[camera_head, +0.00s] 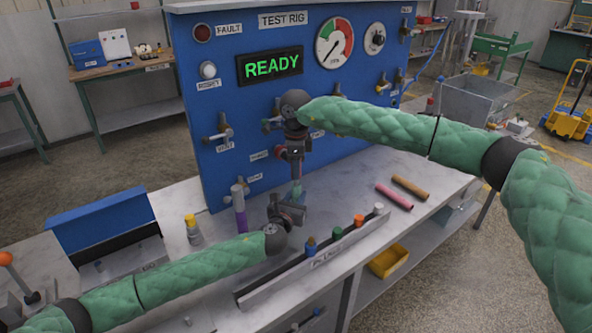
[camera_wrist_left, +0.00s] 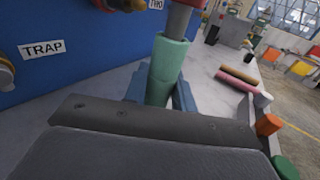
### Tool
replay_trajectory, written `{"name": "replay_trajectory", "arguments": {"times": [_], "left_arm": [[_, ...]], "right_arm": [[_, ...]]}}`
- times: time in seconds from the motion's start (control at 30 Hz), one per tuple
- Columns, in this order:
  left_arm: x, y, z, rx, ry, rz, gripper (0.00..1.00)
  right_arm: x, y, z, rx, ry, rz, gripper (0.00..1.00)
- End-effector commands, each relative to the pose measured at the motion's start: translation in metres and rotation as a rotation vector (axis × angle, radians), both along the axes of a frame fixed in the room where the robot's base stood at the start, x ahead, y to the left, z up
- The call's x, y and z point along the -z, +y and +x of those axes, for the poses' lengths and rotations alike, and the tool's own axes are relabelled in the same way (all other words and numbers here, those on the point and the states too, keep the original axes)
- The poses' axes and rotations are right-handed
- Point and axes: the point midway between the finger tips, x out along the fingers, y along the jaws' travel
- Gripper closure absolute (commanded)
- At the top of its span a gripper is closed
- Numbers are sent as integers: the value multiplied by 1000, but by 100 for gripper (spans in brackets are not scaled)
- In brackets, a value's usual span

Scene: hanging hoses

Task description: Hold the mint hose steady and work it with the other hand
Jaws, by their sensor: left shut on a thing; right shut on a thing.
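The mint hose (camera_wrist_left: 168,62) stands nearly upright between the fingers of my left gripper (camera_wrist_left: 160,88) in the left wrist view. In the head view a short piece of the mint hose (camera_head: 297,190) shows just above my left gripper (camera_head: 292,210), which is shut on it. My right gripper (camera_head: 295,172) points down right above, in front of the blue panel. A red and grey piece (camera_wrist_left: 182,18) meets the hose's top in the left wrist view. It lies in line with my right gripper, which is shut, though its fingertips are hard to make out.
The blue test rig panel (camera_head: 225,165) stands close behind, with valves, a gauge and a lit READY display (camera_head: 270,66). A rack (camera_head: 310,262) is in front. Pink (camera_head: 394,197) and brown (camera_head: 410,187) hoses lie right.

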Motion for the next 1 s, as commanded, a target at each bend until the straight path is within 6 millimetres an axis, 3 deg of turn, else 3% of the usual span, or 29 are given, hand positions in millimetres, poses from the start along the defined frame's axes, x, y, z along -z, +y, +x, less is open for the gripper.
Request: {"name": "replay_trajectory", "arguments": {"times": [1.0], "left_arm": [[0,0,0,0,0,0,97]], "right_arm": [[-33,0,0,0,0,0,98]]}}
